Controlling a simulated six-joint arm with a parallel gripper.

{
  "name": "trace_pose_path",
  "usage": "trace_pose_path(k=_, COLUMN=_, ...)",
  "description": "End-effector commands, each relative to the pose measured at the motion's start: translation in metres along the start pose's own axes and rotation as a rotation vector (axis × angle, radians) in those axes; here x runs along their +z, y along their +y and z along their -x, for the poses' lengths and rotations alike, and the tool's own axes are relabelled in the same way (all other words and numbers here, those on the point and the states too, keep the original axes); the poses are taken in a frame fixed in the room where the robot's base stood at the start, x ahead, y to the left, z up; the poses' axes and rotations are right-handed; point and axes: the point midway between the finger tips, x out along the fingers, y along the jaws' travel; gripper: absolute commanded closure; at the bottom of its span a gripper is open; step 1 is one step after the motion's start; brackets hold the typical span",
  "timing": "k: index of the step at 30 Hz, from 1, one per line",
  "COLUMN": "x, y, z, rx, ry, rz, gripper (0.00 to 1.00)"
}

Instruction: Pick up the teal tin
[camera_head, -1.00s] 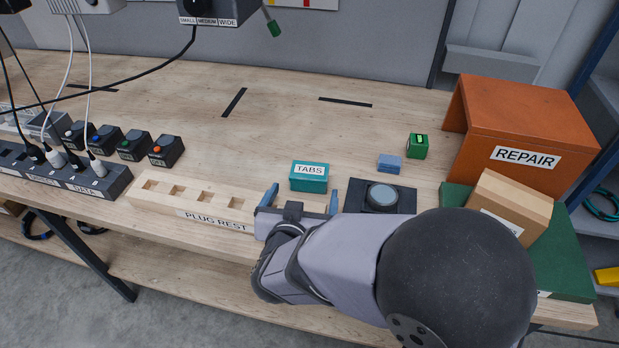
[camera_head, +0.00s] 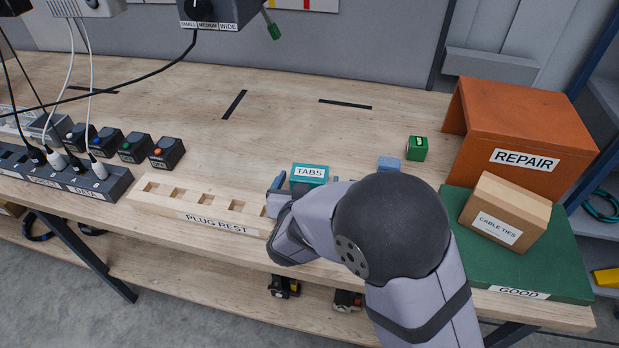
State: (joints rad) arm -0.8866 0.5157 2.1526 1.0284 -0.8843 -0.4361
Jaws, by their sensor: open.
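The teal tin (camera_head: 309,172), labelled TABS, stands on the wooden bench near its middle. My gripper (camera_head: 306,182) is low at the near side of the tin, its jaws apart. One blue finger shows just left of the tin and part of the other shows at its right. My wrist hides the tin's lower front, so I cannot tell whether the fingers touch it.
The PLUG REST block (camera_head: 205,207) lies left of my gripper. A blue block (camera_head: 389,164) and a green box (camera_head: 418,148) stand to the right. Further right are the orange REPAIR shelter (camera_head: 520,120), the green GOOD mat (camera_head: 545,265) and a cable ties box (camera_head: 505,215). The bench behind the tin is clear.

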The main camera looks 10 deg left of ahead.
Motion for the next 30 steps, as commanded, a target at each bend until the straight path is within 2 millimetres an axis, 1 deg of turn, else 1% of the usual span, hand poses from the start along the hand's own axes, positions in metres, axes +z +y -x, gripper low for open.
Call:
trace_pose_path(k=1, x=-0.0002, y=0.0009, z=-0.0055, rx=0.003, ry=-0.001, rz=-0.001, gripper=0.08)
trace_pose_path(k=4, x=0.0002, y=0.0005, z=-0.0113, rx=0.001, ry=-0.001, rz=0.0, gripper=0.08)
trace_pose_path(k=12, x=0.0002, y=0.0001, z=-0.0129, rx=-0.001, ry=-0.001, rz=0.0, gripper=0.08)
trace_pose_path(k=17, x=0.0002, y=0.0001, z=-0.0128, rx=0.0, ry=-0.001, rz=0.0, gripper=0.46)
trace_pose_path(k=18, x=0.0002, y=0.0001, z=-0.0128, rx=0.0, ry=-0.001, rz=0.0, gripper=0.56)
trace_pose_path(k=19, x=0.0002, y=0.0001, z=-0.0128, rx=0.0, ry=-0.001, rz=0.0, gripper=0.58)
trace_pose_path(k=26, x=-0.0013, y=-0.0001, z=-0.0125, rx=0.0, ry=0.002, rz=-0.001, gripper=0.58)
trace_pose_path(k=30, x=-0.0075, y=-0.0001, z=-0.0101, rx=0.0, ry=0.003, rz=-0.002, gripper=0.58)
